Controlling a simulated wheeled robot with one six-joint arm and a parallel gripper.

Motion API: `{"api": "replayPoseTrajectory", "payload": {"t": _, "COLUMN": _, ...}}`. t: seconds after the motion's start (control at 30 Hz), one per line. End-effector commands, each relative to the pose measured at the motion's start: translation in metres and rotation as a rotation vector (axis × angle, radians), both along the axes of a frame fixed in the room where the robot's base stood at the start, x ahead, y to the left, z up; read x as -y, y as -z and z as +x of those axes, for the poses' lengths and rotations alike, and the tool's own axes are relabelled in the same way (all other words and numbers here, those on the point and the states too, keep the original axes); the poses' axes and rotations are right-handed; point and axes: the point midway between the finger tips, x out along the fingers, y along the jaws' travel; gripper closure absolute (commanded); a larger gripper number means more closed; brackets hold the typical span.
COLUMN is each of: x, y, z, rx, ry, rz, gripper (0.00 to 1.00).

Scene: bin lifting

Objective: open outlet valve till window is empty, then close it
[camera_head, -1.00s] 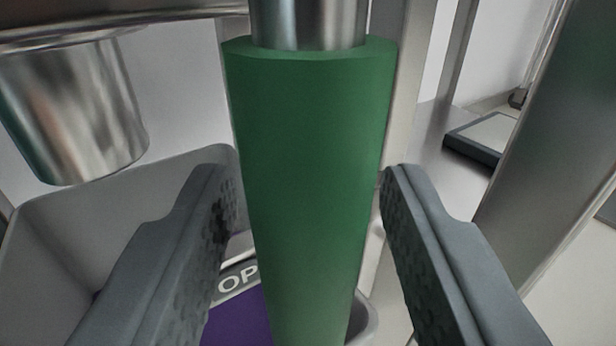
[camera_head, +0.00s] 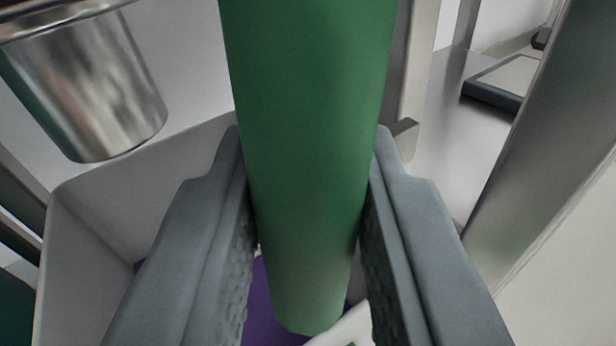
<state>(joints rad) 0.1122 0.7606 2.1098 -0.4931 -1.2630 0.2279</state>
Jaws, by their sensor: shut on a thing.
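A green valve handle (camera_head: 308,120) fills the middle of the view, running from the top edge down to its rounded lower end. My gripper (camera_head: 308,190) is shut on it, with one grey finger on each side touching the green surface. A metal outlet pipe (camera_head: 95,90) with an open lower end hangs at the upper left. The window is not in view.
A grey bin (camera_head: 90,230) stands below the pipe and behind the handle, with something purple (camera_head: 265,310) in it. A metal post (camera_head: 550,150) rises at the right. A flat dark-edged device (camera_head: 505,82) lies at the upper right.

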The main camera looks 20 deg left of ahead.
Motion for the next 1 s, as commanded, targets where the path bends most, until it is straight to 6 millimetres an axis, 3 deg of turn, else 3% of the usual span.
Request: {"api": "replayPoseTrajectory", "payload": {"t": 1.0, "x": -0.032, "y": -0.037, "z": -0.045, "rx": -0.717, "ry": 0.0, "rz": 0.518, "gripper": 1.0}}
